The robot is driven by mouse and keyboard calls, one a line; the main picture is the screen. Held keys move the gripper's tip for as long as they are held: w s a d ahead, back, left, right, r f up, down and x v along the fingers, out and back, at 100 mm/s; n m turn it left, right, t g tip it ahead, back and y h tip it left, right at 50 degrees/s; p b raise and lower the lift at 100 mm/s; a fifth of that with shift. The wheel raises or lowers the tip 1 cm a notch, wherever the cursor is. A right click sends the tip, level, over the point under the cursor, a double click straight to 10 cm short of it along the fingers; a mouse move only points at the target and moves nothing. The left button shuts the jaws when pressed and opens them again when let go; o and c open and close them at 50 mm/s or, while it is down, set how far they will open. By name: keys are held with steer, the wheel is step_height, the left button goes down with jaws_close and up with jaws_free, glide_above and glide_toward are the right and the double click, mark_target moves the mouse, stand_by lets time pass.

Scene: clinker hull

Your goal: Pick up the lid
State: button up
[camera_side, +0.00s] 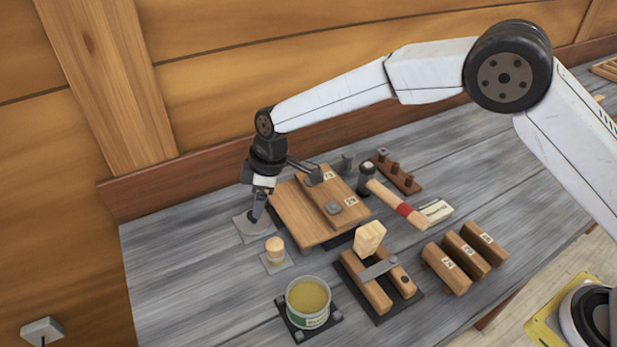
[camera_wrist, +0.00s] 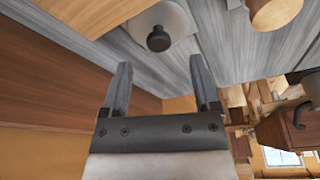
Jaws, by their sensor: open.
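The lid (camera_wrist: 181,19) is a pale, flat piece with a dark round knob (camera_wrist: 158,38), at the top of the wrist view. In the side view, a pale grey square pad (camera_side: 243,229) lies at the left of the bench below my gripper (camera_side: 258,207), and the lid there is hard to make out against the fingers. In the wrist view my gripper (camera_wrist: 160,63) is open and empty, its two fingers apart. The knob appears beyond the fingertips, roughly centred between them. I cannot tell how large the gap is. An open tin (camera_side: 308,298) of yellowish stuff stands at the front.
A small wooden-topped piece (camera_side: 275,248) stands close right of the pad. A plank board (camera_side: 292,217) lies behind it. A mallet (camera_side: 392,197), a clamp with wood (camera_side: 376,283) and several blocks (camera_side: 465,256) lie further right. The front-left bench is clear.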

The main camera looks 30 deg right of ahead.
steer(key=shift+x, duration=2.2)
steer(key=shift+w, duration=0.1)
jaws_close()
